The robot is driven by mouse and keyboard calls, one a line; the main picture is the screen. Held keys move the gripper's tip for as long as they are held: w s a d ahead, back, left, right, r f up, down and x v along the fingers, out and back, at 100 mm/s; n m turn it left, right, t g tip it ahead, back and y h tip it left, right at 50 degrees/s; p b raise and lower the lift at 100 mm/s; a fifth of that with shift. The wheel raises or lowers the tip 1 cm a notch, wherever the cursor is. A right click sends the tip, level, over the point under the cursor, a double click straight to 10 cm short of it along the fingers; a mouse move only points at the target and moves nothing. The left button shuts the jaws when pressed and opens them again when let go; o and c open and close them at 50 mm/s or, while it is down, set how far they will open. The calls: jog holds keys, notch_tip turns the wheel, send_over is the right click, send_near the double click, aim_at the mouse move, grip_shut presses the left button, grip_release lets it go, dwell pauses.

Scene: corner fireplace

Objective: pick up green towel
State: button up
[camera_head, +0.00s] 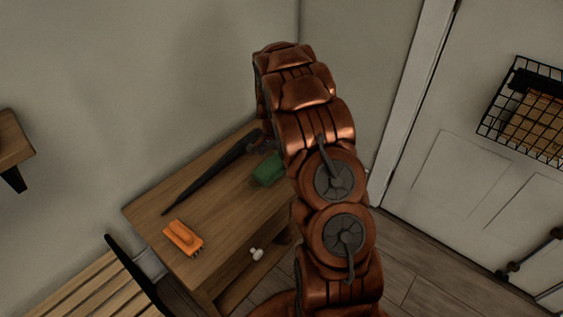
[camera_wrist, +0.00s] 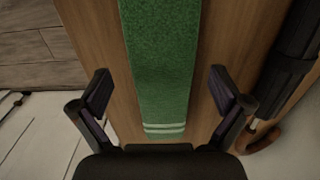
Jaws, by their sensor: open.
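The green towel (camera_head: 268,170) lies on a small wooden table (camera_head: 150,208), partly hidden behind my arm in the head view. In the wrist view the green towel (camera_wrist: 160,65) is a long strip with pale stripes near its lower end, lying flat on the wood. My gripper (camera_wrist: 163,92) is open, with one finger on each side of the towel. Wood shows between the towel and each finger, and the fingers are apart from it.
A long black object (camera_head: 212,172) with a curved brown handle in the wrist view (camera_wrist: 262,140) lies beside the towel. An orange brush (camera_head: 183,238) is at the table's front. A slatted bench (camera_head: 92,292) stands at lower left, and a wire basket (camera_head: 527,112) hangs on the door.

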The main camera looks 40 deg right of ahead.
aim_at(273, 164)
notch_tip(273, 164, down, 4)
jog(key=shift+w+r, duration=0.1)
jog(key=shift+w, duration=0.05)
